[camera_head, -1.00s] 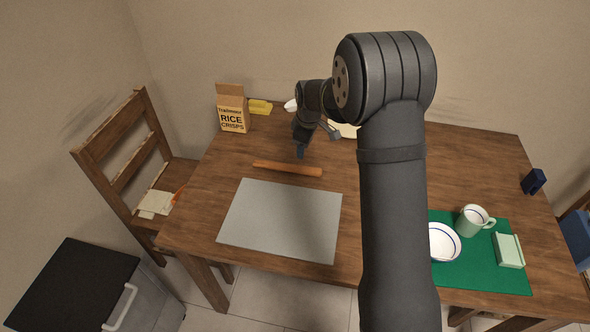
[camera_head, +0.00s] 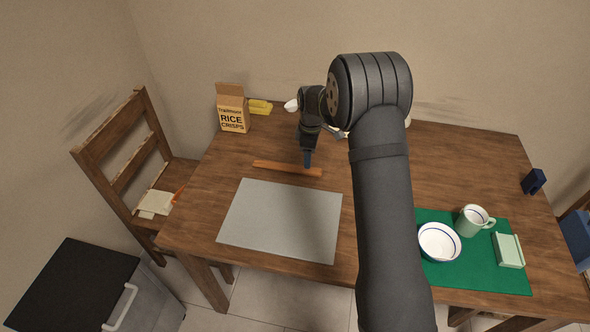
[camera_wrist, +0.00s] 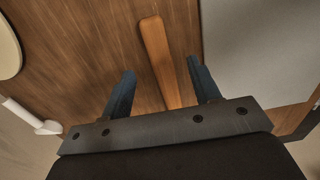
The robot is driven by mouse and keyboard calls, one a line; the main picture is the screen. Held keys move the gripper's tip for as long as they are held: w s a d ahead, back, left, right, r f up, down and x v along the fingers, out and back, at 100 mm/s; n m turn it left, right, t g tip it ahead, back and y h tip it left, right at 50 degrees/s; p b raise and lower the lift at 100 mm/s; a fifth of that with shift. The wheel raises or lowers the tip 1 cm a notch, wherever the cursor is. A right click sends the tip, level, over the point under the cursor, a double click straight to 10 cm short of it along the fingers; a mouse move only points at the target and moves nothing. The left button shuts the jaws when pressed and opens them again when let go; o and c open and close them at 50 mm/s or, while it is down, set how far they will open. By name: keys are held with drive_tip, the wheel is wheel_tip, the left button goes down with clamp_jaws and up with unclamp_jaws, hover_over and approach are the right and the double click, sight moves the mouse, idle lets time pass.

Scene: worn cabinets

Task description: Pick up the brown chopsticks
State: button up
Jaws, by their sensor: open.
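The brown chopsticks (camera_head: 275,167) appear as one orange-brown bar lying flat on the wooden table, just behind the grey mat. In the wrist view the brown chopsticks (camera_wrist: 157,52) run lengthwise between my two fingers, and their near end is hidden behind the gripper body. My gripper (camera_head: 307,166) points down over the right part of the bar. In the wrist view my gripper (camera_wrist: 163,80) is open, with one blue finger on each side of the bar and a gap to each. I cannot tell how far the fingertips are above the table.
A grey mat (camera_head: 280,220) lies in front of the bar. A Rice Crisps box (camera_head: 232,108) and a yellow item (camera_head: 260,107) stand behind. A green mat (camera_head: 440,277) at right holds a bowl (camera_head: 439,242), a mug (camera_head: 473,220) and a green holder (camera_head: 508,250).

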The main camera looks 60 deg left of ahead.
sight(286, 167)
drive_tip(key=shift+s+a+f, duration=0.1)
drive_tip(key=shift+a+f, duration=0.05)
drive_tip(key=shift+f, duration=0.95)
drive_tip(key=shift+s+a+f, duration=0.1)
drive_tip(key=shift+a+f, duration=0.05)
drive_tip(key=shift+f, duration=0.9)
drive_tip(key=shift+a+f, duration=0.15)
drive_tip(key=shift+f, duration=0.95)
drive_tip(key=c, duration=1.1)
drive_tip(key=shift+r, duration=0.1)
